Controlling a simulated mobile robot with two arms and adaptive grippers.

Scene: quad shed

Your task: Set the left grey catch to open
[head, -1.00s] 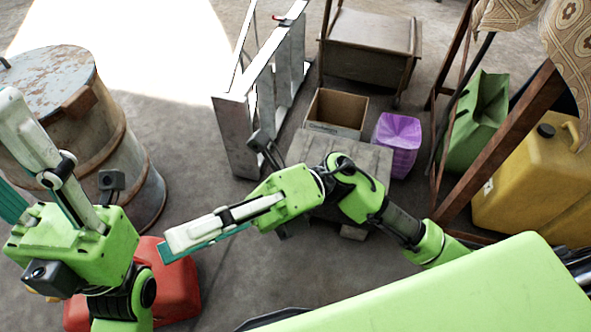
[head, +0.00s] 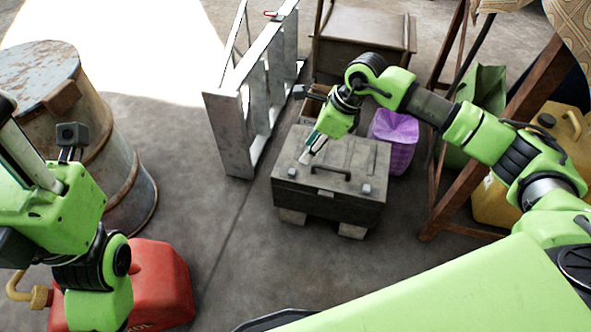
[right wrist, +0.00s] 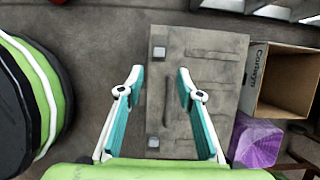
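A dark grey chest (head: 330,205) stands on blocks on the floor, its lid down, with a black handle (head: 335,173) on the lid. The left grey catch (head: 292,172) sits at the lid's front edge; the right grey catch (head: 366,188) is beyond the handle. In the right wrist view the left catch (right wrist: 159,52) is at the top and the right catch (right wrist: 153,142) at the bottom. Whether either is open is too small to tell. My right gripper (head: 306,156) is open and empty above the lid, near the left catch. My left gripper (head: 20,145) is partly cut off at the left.
A metal ladder (head: 228,130) stands left of the chest. A cardboard box (right wrist: 280,82) is behind it, a purple container (head: 395,140) at its right. A rusty drum (head: 95,140) and red can (head: 160,285) are at left. The floor before the chest is clear.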

